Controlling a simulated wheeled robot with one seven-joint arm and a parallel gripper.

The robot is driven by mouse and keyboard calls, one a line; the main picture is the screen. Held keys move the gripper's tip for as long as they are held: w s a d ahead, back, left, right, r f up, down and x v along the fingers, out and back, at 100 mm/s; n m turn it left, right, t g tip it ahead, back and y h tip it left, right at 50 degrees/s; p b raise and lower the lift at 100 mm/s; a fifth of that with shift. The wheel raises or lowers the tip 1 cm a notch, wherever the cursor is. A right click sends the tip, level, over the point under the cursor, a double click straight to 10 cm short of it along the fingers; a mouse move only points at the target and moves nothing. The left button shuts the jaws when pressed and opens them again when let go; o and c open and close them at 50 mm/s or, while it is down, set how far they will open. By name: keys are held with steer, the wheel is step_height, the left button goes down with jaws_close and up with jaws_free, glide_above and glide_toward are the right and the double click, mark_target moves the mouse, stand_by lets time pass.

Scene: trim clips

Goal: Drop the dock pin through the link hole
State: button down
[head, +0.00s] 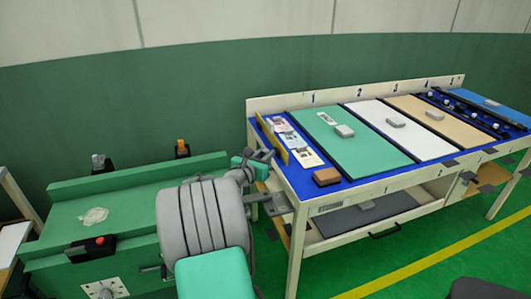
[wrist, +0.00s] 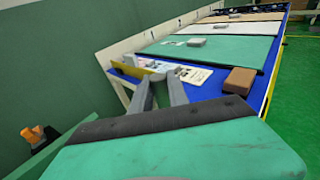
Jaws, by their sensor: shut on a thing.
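My gripper (head: 264,156) is raised in the gap between the green machine and the bench, near the bench's left end. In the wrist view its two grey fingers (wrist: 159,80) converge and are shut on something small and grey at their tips. I take this for the dock pin, but its shape is mostly hidden by the fingers. A grey metal bracket (head: 278,206) sits below the gripper at the bench's left end, partly behind my arm. I cannot make out a link hole in either view.
The green machine (head: 120,184) stands left, with a red button (head: 100,240) and an orange-topped fitting (head: 182,148). The bench (head: 350,190) carries a brown block (head: 327,177), cards (head: 306,157), a yellow upright plate (head: 271,138) and coloured panels.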

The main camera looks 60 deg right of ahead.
step_height(320, 180, down, 6)
steer(key=b, duration=0.3)
steer(key=shift+r, duration=0.15)
steer(key=shift+p, duration=1.15)
stand_by(1.0)
step_height(320, 180, down, 7)
steer(key=b, duration=0.3)
steer(key=shift+r+b, duration=0.15)
steer(key=shift+b, duration=0.15)
stand_by(2.0)
steer(key=c, duration=1.2)
jaws_free()
steer(key=a, duration=0.2)
steer(key=a+r, duration=0.1)
steer(key=a, duration=0.2)
steer(key=a+p, duration=0.1)
steer(key=a, duration=0.1)
steer(key=shift+a+r, duration=0.15)
steer(key=shift+a, duration=0.25)
